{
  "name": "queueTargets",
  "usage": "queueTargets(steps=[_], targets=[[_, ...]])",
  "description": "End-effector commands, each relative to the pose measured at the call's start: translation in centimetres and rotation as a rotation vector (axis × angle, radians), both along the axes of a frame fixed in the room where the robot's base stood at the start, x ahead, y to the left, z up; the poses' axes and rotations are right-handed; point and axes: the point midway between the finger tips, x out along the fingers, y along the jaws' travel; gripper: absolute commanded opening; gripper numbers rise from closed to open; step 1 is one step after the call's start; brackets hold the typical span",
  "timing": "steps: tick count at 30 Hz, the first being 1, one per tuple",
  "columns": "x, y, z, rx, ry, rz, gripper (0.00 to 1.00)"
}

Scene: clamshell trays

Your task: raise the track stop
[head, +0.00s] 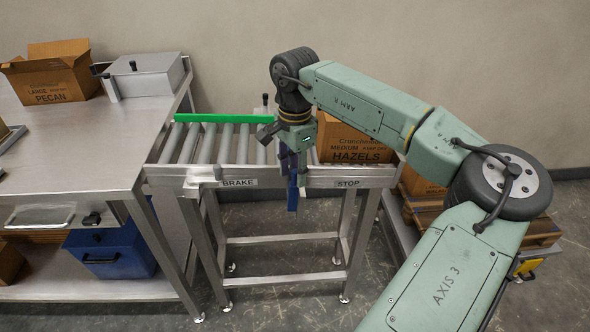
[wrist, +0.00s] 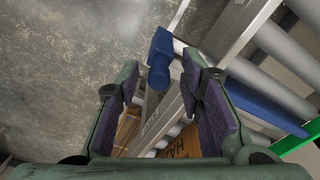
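The roller track (head: 322,178) stands in the middle of the head view, with a STOP label (head: 348,183) at the right of its front rail. A blue handle (head: 292,200) shows at the front rail, below my gripper. In the wrist view the blue handle (wrist: 160,60) lies ahead of the fingers, and a blue bar (wrist: 265,108) lies across the rollers. I cannot tell how the two join. My gripper (head: 294,172) points down above the front rail. Its dark pads are wide apart in the wrist view (wrist: 160,95), with nothing clearly held between them.
A HAZELS box (head: 355,148) stands on the track, right of my gripper. A green bar (head: 213,118) runs along the track's back left. A BRAKE label (head: 238,183) is on the front rail. The steel table (head: 80,150) adjoins at left. Floor in front is clear.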

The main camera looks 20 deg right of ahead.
Motion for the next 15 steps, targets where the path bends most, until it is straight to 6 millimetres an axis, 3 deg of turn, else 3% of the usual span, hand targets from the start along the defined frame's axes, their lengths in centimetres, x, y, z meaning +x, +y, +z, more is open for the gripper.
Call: queueTargets(steps=[9, 15], targets=[[0.0, 0.0, 0.1, 0.000, 0.001, 0.000, 0.36], [0.0, 0.0, 2.6, -0.001, 0.000, -0.001, 0.36]])
